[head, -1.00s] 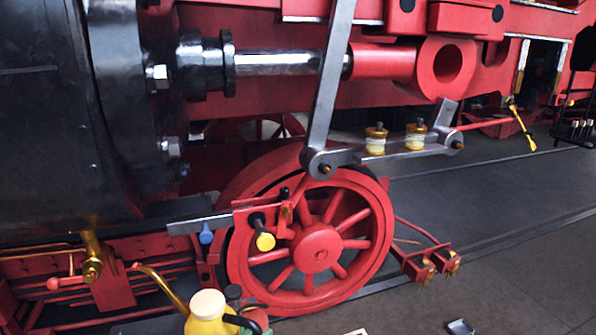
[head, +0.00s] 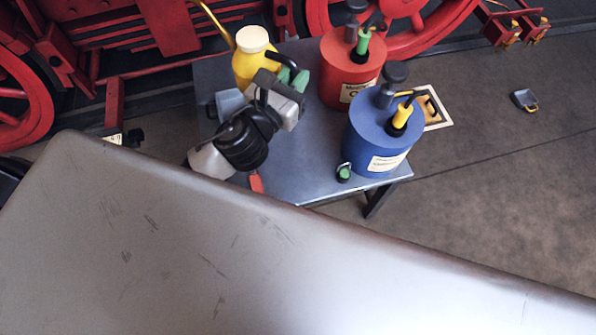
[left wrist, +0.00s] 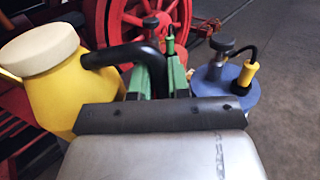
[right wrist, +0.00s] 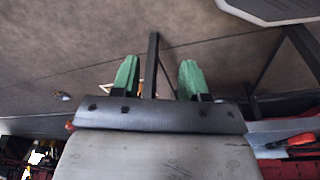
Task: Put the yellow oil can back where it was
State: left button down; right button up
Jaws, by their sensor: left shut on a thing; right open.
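The yellow oil can (head: 256,70) has a cream lid, a thin spout and a black handle. It is upright at the far left of a grey table (head: 300,180); I cannot tell whether its base touches the top. My left gripper (head: 293,78) is shut on its handle. In the left wrist view the can (left wrist: 50,95) is at the left, with its handle between the green fingers (left wrist: 158,80). My right gripper (right wrist: 158,78) is open and empty in the right wrist view, with a dark leg beyond it; it is not seen in the head view.
A red can (head: 345,75) and a blue can (head: 380,140) stand on the table to the right of my left gripper. A card with a yellow-and-black picture (head: 434,106) lies behind the blue can. Red locomotive wheels (head: 395,22) are behind the table.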

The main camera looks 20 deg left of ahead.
pick_arm(q)
jog(key=w+d+f+m+g+h+b, duration=0.25)
jog(key=f+h+b, duration=0.2)
jog(key=f, duration=0.25)
jog(key=w+d+f+m+g+h+b, duration=0.1)
jog(key=d+f+m+g+h+b, duration=0.15)
jog(key=f+b, duration=0.4)
jog(key=w+d+f+m+g+h+b, duration=0.2)
jog(key=f+m+h+b, duration=0.15)
jog(key=f, duration=0.45)
jog(key=shift+g, duration=0.3)
jog(key=s+f, duration=0.3)
jog(key=s+a+f+b, duration=0.1)
jog(key=s+f, duration=0.2)
jog(key=s, duration=0.1)
jog(key=s+f+b, duration=0.1)
jog(key=s+f, duration=0.2)
jog(key=s, duration=0.1)
jog(key=shift+s+a+f, duration=0.1)
jog(key=shift+a+f, duration=0.3)
jog(key=shift+f+h, duration=0.25)
jog(key=shift+f, duration=0.5)
pick_arm(e)
jog(key=w+r+t, duration=0.3)
jog(key=w+r, duration=0.1)
jog(key=r, duration=0.4)
jog(key=shift+a+r, duration=0.2)
jog(key=shift+a, duration=0.2)
